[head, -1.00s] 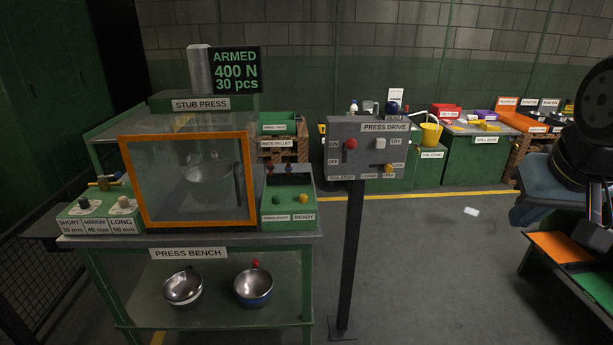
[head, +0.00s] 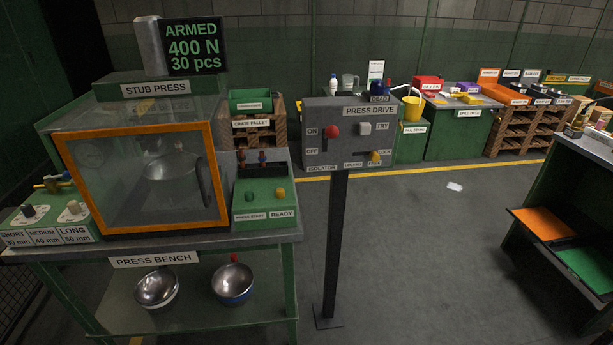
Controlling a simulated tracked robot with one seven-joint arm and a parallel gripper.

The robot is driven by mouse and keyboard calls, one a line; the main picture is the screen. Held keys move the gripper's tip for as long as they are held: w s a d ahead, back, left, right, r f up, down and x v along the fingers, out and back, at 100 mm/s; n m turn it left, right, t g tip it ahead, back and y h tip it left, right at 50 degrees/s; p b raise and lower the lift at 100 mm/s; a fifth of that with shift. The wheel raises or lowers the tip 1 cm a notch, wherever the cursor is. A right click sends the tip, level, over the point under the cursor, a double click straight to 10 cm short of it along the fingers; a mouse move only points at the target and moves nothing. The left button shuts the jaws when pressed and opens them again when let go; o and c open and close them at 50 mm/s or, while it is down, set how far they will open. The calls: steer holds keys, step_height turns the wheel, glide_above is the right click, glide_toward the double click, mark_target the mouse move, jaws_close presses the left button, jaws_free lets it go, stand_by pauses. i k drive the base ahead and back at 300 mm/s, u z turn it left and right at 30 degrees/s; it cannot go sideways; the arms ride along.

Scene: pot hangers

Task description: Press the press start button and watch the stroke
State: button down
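The stub press (head: 140,160) stands on the press bench (head: 270,235), its orange-framed clear guard (head: 214,180) lowered across the front. A metal pot (head: 170,180) shows behind the guard. To its right, the green control box (head: 264,205) carries a green button (head: 250,195) above the press start label and a yellow one (head: 280,193) above the ready label. The display (head: 193,47) reads "ARMED 400 N 30 pcs". My gripper is not in view.
The press drive panel (head: 350,115) on a dark post (head: 334,240) stands just right of the bench, with a red knob (head: 332,131) by "ON". Two metal bowls (head: 156,288) sit on the lower shelf. Open floor lies right of the post. A shelf unit (head: 575,190) stands at the right.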

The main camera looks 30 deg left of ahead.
mark_target(248, 194)
steer(key=z, duration=0.6)
steer(key=k, duration=1.35)
steer(key=u, duration=1.5)
steer(key=i, duration=1.05)
steer(key=z, duration=0.05)
